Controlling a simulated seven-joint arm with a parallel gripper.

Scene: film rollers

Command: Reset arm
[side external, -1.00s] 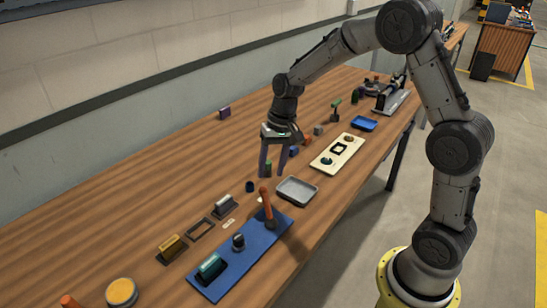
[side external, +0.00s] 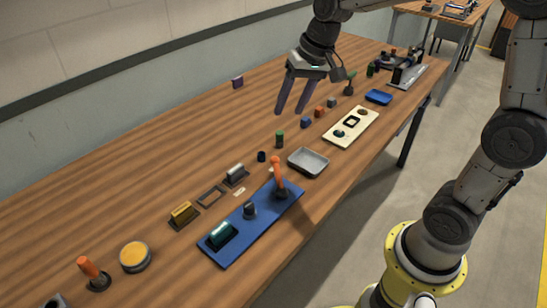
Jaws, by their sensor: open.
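My gripper (side external: 291,112) is raised above the wooden table, with its two purple fingers pointing down and apart. It is open and nothing shows between the fingers. Below it, a small green cylinder (side external: 280,139) stands on the table, with a dark blue cylinder (side external: 262,156) a little nearer the camera. The fingertips are clear of both. A blue cube (side external: 306,122) and an orange block (side external: 319,112) lie to the right of the fingers.
A grey tray (side external: 309,160), cream board (side external: 362,120) and blue tray (side external: 379,97) line the right side. The table's back left is mostly bare.

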